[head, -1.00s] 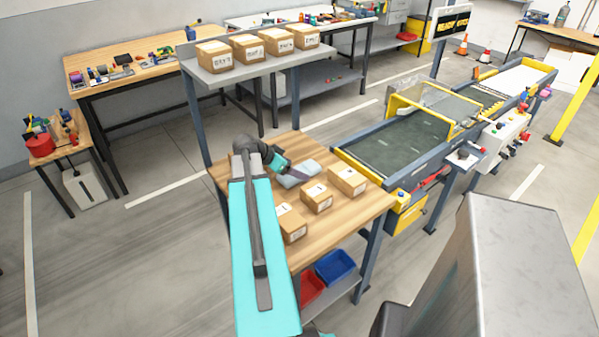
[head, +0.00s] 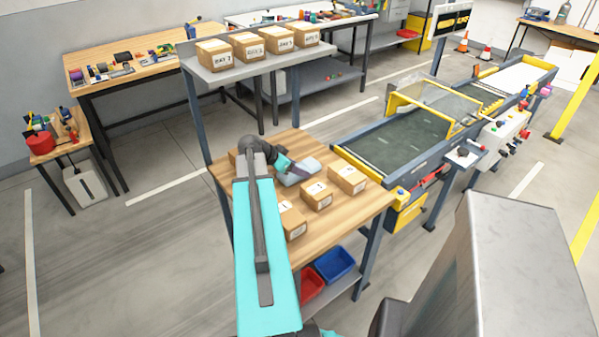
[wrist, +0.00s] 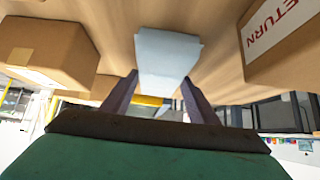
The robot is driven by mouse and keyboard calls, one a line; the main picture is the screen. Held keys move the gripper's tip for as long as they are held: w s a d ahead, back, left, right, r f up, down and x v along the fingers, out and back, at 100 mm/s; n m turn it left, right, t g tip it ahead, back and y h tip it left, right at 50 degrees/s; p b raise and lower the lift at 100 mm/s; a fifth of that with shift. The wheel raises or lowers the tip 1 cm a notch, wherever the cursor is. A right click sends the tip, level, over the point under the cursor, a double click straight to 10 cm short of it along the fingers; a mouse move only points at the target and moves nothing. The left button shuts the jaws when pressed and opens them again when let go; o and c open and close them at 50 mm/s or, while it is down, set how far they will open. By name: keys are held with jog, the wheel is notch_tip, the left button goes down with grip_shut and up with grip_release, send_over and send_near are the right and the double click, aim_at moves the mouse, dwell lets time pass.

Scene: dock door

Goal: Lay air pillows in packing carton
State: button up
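A pale blue-grey air pillow (head: 299,172) lies on the wooden packing table (head: 338,222). It also shows in the wrist view (wrist: 167,58), straight ahead of my fingers. My gripper (head: 284,164) is low over the table at the pillow's left end. In the wrist view my gripper (wrist: 160,76) has its two fingers apart, one on each side of the pillow's near end. I cannot tell whether they touch it. A brown carton (head: 234,157) on the table is mostly hidden behind my arm; I cannot see into it.
Brown labelled boxes stand near the pillow: one (head: 347,180) to the right, one (head: 316,196) in front, one (head: 292,224) closer. A box marked RETURN (wrist: 285,45) shows in the wrist view. A shelf (head: 250,68) holds several boxes above. A conveyor (head: 400,140) stands right.

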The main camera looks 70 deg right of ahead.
jog(key=c, duration=0.4)
jog(key=shift+r, duration=0.2)
jog(key=shift+c, duration=0.2)
notch_tip(320, 180, up, 10)
jog(key=b, duration=0.2)
jog(key=shift+f, duration=0.15)
dwell(0.7)
